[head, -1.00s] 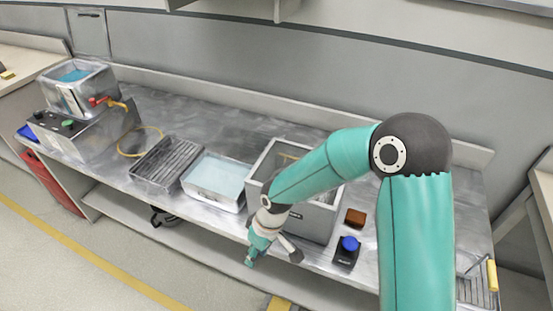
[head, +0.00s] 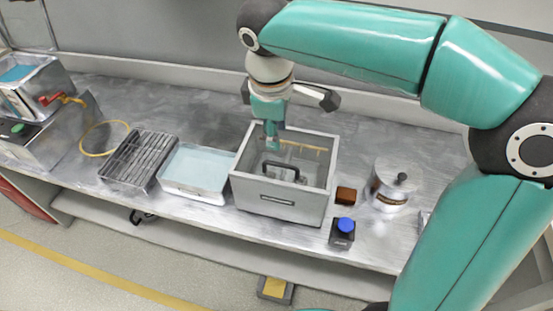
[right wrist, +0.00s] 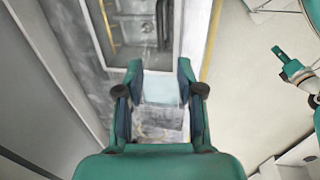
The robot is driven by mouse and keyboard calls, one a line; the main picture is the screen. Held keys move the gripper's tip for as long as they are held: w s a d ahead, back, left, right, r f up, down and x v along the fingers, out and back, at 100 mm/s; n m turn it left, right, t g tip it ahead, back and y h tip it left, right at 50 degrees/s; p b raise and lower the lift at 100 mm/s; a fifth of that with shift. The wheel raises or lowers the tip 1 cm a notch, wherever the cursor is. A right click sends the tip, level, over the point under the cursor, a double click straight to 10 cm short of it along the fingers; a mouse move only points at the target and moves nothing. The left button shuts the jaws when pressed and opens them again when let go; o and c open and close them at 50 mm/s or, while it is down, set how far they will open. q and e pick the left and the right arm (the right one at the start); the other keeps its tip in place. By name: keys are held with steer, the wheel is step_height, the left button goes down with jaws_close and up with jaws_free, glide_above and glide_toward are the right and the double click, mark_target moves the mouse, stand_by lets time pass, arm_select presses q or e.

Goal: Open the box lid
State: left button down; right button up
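The grey box (head: 277,205) stands on the metal bench, with a label on its front wall. A black handle (head: 281,168) shows at its top near the front wall, and the inside with a yellowish bar is visible. I cannot tell whether a clear lid covers the top. My right gripper (head: 275,122) hangs over the back left part of the box. In the right wrist view my right gripper (right wrist: 160,78) has its fingers spread with nothing held; the box rim (right wrist: 196,30) is beyond them. My left gripper (right wrist: 287,63) shows small at the right, its opening unclear.
Left of the box are a pale blue tray (head: 196,172), a slotted rack (head: 137,160) and a yellow hose loop (head: 84,145). Right of it are a brown block (head: 345,196), a blue-topped black item (head: 343,232) and a metal pot (head: 391,188). A wall is behind.

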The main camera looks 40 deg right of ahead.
mark_target(278, 164)
steer(key=f, duration=0.3)
steer(key=w+d+f, duration=0.1)
steer(key=f, duration=0.7)
steer(key=shift+w+d+b, duration=0.2)
steer(key=shift+d+b, duration=0.1)
steer(key=shift+d, duration=0.05)
steer(key=shift+c, duration=0.3)
jaws_close()
